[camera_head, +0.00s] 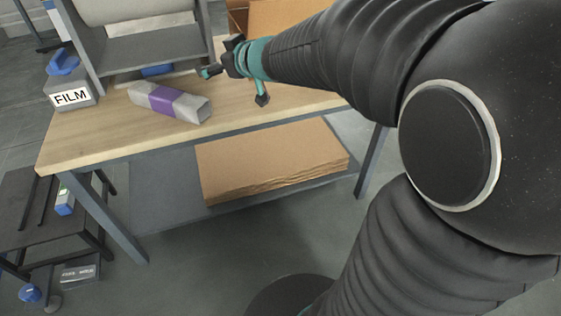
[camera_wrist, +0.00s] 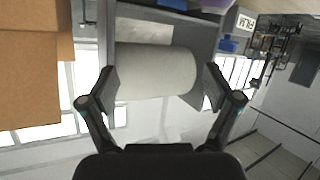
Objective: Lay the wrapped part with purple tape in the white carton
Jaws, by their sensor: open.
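The wrapped part with purple tape (camera_head: 170,102) lies on the wooden tabletop, a grey-white wrapped bar with a purple band round its middle. My gripper (camera_head: 230,82) is open and empty, above the table to the right of the part and apart from it. In the wrist view my gripper (camera_wrist: 158,92) has its fingers spread, with a white roll (camera_wrist: 155,72) on the grey rack in the background between them. I cannot make out the white carton in either view.
A grey rack (camera_head: 140,50) stands at the table's back. A FILM box (camera_head: 70,95) with a blue dispenser is at the left. Brown cardboard (camera_head: 285,20) stands behind my arm. Flat cardboard sheets (camera_head: 270,155) lie on the lower shelf. The front tabletop (camera_head: 75,145) is bare.

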